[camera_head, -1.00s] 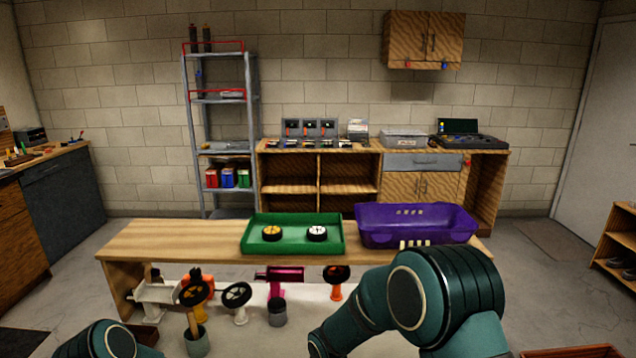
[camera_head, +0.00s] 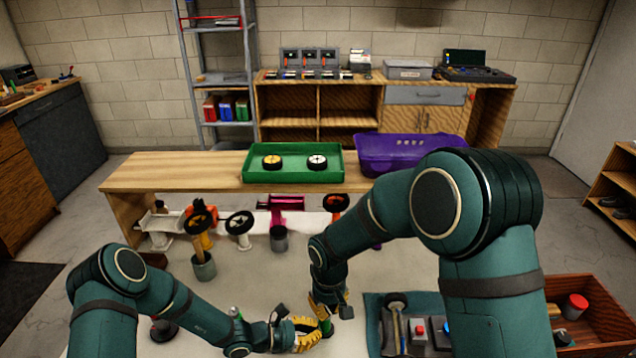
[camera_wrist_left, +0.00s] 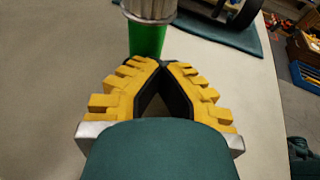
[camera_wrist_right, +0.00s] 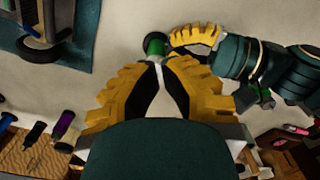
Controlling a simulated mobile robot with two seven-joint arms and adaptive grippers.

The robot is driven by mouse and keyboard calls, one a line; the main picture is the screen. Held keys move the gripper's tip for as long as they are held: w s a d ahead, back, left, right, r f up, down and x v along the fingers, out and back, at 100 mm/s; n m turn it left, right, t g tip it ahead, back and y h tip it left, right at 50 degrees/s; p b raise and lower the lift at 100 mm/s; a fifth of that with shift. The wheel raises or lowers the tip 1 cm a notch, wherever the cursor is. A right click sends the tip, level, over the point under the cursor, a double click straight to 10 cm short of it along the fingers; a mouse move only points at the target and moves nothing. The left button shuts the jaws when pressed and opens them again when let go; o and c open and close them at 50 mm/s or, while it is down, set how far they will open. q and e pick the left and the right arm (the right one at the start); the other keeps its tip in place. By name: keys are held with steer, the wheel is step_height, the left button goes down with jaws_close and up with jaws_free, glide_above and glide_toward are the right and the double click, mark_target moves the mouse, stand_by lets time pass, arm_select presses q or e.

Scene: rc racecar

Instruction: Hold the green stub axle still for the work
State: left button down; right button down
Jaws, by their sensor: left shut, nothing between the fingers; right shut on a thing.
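The green stub axle (camera_head: 327,328) stands upright at the bottom middle of the head view. In the left wrist view its green body (camera_wrist_left: 147,40) has a ribbed silver part (camera_wrist_left: 150,8) above it. My right gripper (camera_head: 325,301) points down at it from above and is shut on it. In the right wrist view the green end (camera_wrist_right: 155,44) shows just beyond these fingertips (camera_wrist_right: 155,64), which partly hide the hold. My left gripper (camera_head: 318,332) is shut and empty, its tips (camera_wrist_left: 160,62) right beside the green body; I cannot tell whether they touch.
A teal mat (camera_head: 373,301) with a wheel and tools lies to the right, beside a reddish wooden box (camera_head: 603,314). Cups and stands line the table's far side. A green tray (camera_head: 293,174) and purple bin (camera_head: 400,150) stand on the bench behind. The table's middle is clear.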

steer(key=shift+r, duration=0.5)
arm_select(q)
steer(key=c, duration=1.7)
jaws_free()
steer(key=o, duration=0.4)
steer(key=shift+a, duration=0.1)
steer(key=v, duration=1.2)
steer(key=shift+s, duration=0.15)
arm_select(e)
steer(key=shift+s, duration=0.1)
